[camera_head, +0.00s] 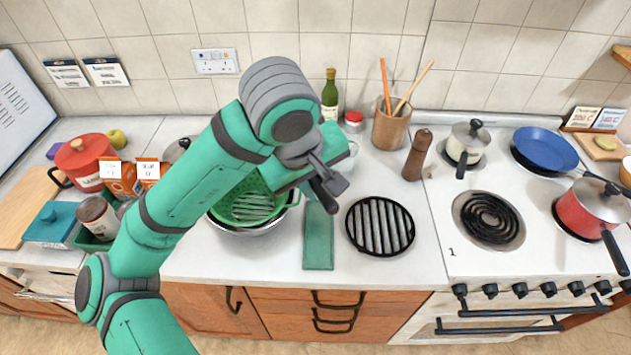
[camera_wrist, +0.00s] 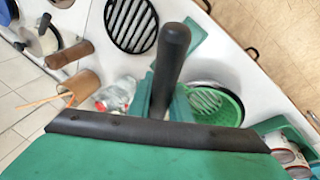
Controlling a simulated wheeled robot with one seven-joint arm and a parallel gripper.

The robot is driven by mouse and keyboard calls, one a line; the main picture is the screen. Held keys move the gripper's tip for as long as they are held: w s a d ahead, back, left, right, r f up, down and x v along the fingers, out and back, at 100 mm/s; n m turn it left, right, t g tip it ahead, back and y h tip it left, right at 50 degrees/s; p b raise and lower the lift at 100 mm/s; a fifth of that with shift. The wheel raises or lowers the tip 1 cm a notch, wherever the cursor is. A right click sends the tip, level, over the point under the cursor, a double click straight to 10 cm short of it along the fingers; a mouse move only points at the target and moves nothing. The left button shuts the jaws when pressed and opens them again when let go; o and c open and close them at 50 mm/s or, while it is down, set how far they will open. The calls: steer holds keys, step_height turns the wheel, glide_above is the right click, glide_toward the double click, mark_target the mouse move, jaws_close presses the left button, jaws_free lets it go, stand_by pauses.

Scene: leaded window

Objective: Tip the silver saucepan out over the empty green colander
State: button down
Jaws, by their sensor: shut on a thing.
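My gripper (camera_head: 322,188) is shut on a black handle, which also shows in the wrist view (camera_wrist: 171,58). It is held above the counter, just right of the green colander (camera_head: 262,206). I take the handle to be the silver saucepan's; its pan body is hidden and I cannot tell its tilt. The colander sits in a silver bowl on the counter, partly behind my arm; the part I see looks empty. The colander also shows in the wrist view (camera_wrist: 228,108), right of the handle.
A green board (camera_head: 318,240) and a round black trivet (camera_head: 380,227) lie right of the colander. A pepper mill (camera_head: 416,156), utensil pot (camera_head: 391,128) and green bottle (camera_head: 330,98) stand behind. The stove is at right; cartons (camera_head: 120,178) and a red pot (camera_head: 85,158) are left.

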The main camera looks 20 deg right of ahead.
steer(key=s+a+n+t+h, duration=0.1)
steer(key=a+n+t+h, duration=0.5)
steer(key=h, duration=1.6)
steer(key=a+t, duration=0.2)
steer(key=a, duration=0.3)
stand_by(1.0)
steer(key=shift+s, duration=0.1)
stand_by(0.6)
steer(key=shift+r, duration=1.9)
steer(key=shift+d, duration=0.1)
